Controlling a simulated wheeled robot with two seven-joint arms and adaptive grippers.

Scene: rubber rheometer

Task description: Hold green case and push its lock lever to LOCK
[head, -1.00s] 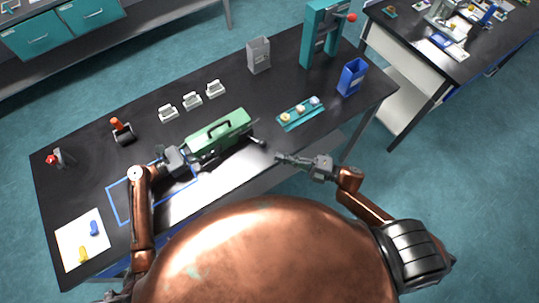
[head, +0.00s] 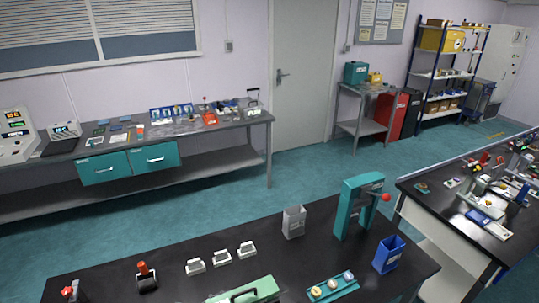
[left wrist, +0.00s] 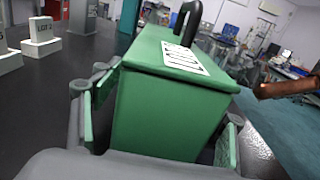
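The green case (head: 245,291) shows only as its top and dark handle at the bottom edge of the head view. In the left wrist view its end face and top (left wrist: 165,105) fill the middle, with a white label and the black handle on top. My left gripper (left wrist: 160,130) has one finger on each side of this end. Whether both pads press on the case I cannot tell. The lock lever is hidden in both views. My right gripper is out of view; a copper arm part, probably mine, shows at the right of the left wrist view.
On the black table stand a grey bin (head: 294,222), a teal press frame (head: 357,208), a blue bin (head: 388,254), a teal tray (head: 333,288) with small pieces, white blocks (head: 221,257) and a red-knobbed device (head: 146,276). A side bench (head: 480,225) is at right.

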